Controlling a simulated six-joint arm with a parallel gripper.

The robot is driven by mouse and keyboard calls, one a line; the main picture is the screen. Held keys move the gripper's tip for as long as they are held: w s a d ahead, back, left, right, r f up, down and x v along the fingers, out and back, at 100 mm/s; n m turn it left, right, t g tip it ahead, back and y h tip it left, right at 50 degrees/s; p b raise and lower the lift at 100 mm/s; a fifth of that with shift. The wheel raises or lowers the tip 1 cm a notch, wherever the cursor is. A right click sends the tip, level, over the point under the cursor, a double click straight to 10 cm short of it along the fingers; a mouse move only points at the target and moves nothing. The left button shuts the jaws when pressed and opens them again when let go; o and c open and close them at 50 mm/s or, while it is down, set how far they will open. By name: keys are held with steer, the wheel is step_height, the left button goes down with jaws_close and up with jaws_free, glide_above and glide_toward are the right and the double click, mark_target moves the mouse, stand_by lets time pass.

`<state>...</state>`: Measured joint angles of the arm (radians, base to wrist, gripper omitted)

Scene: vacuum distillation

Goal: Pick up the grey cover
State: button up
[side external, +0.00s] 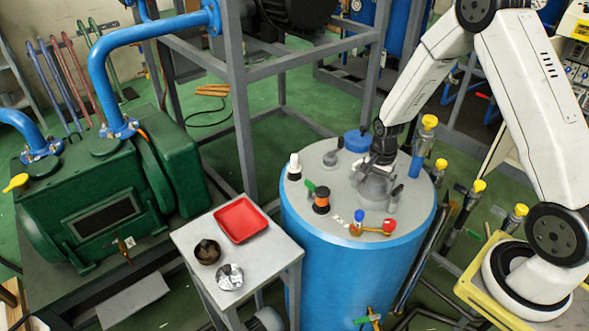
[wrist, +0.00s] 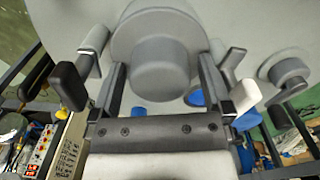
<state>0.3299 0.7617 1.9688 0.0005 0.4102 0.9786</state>
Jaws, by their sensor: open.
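The grey cover (side external: 373,190) sits on top of the blue tank (side external: 335,262), toward the right of its grey lid. It is round, with a wide disc and a raised central knob. In the wrist view the cover (wrist: 160,62) is straight ahead, its knob between my fingers. My gripper (side external: 383,157) points down right over the cover and hides part of it. In the wrist view my gripper (wrist: 161,72) is open, one finger on each side of the knob, with gaps visible. I cannot tell how far down the fingers reach.
Around the cover on the lid stand a blue cap (side external: 357,141), an orange-and-black fitting (side external: 321,200), a white-topped fitting (side external: 294,166) and a red valve (side external: 388,227). A small table (side external: 269,263) at left holds a red tray (side external: 241,220) and two small bowls. A grey frame post (side external: 243,130) rises behind.

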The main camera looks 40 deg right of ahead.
mark_target(377, 179)
stand_by(0.3)
jaws_close()
steer(key=shift+r, duration=0.2)
steer(key=shift+r, duration=4.85)
